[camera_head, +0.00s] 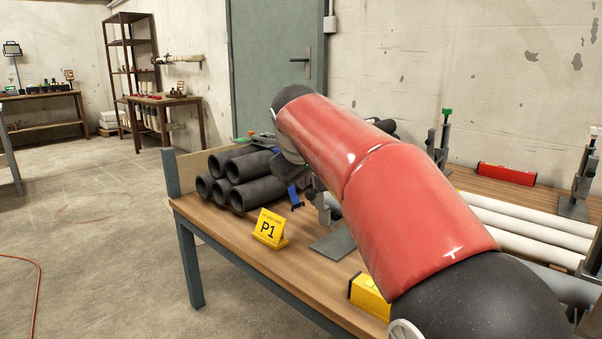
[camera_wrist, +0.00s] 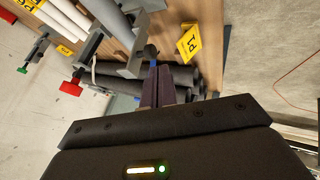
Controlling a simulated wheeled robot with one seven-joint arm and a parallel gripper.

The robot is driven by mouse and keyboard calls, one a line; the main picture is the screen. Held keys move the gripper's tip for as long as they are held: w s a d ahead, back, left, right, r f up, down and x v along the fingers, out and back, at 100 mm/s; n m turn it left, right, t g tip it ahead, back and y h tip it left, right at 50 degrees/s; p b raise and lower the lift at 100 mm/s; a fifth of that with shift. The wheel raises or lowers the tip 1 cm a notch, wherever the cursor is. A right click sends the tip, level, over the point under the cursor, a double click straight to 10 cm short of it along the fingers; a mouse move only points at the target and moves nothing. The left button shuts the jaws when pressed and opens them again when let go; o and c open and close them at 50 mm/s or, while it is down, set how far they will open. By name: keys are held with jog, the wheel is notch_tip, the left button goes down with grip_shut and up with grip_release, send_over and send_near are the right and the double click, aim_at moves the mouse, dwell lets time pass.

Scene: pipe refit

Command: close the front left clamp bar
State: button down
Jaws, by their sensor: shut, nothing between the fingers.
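A grey clamp stand (camera_head: 326,210) stands at the near left part of the workbench, behind my red arm in the head view. Its base plate (camera_head: 335,243) lies on the bench, and my arm hides much of its upper part.
Dark pipes (camera_head: 239,178) are stacked at the bench's left end. A yellow P1 sign (camera_head: 269,229) stands near the front edge. White pipes (camera_head: 530,225) lie to the right, and a rear clamp (camera_head: 444,140) has a green knob. A red knob (camera_wrist: 70,88) shows in the wrist view.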

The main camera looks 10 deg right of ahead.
aim_at(317, 194)
jog(key=w+d+f, duration=0.2)
jog(key=w+d, duration=0.2)
jog(key=w, duration=0.1)
jog(key=shift+f, duration=0.3)
